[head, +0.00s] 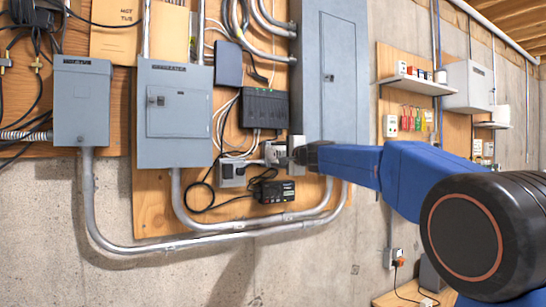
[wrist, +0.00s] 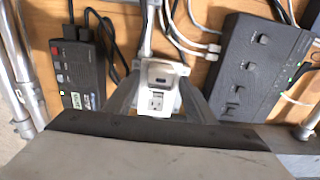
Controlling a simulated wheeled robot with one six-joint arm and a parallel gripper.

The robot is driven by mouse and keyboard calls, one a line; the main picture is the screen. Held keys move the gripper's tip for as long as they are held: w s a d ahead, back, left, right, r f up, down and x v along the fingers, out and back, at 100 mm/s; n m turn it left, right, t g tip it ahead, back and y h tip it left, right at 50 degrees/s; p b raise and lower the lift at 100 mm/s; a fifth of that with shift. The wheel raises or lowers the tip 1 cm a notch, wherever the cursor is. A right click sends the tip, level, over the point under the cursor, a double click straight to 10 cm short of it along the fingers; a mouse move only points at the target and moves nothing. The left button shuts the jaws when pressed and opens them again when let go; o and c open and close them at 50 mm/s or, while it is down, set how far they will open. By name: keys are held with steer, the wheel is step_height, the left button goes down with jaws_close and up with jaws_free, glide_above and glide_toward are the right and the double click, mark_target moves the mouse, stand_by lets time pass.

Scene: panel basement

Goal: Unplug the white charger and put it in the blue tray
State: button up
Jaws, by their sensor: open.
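The white charger (wrist: 164,76), a small block with a dark port, sits plugged into an outlet (wrist: 155,103) in the wrist view. A bare socket shows just below it. My gripper (wrist: 160,86) is open, with one grey finger on each side of the charger and outlet. I cannot tell whether the fingers touch the charger. In the head view my gripper (head: 298,155) is at the wall board, in front of the outlet beside the large grey panel, and partly hides the charger there. I see no blue tray in either view.
Conduit (head: 200,240) bends below. Grey panels (head: 178,115) stand left. A wooden bench (head: 385,299) shows at lower right.

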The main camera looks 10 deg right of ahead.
mark_target(276, 154)
jaws_close()
steer(key=shift+v, duration=3)
steer(key=shift+w, duration=0.1)
steer(key=shift+x, duration=1.4)
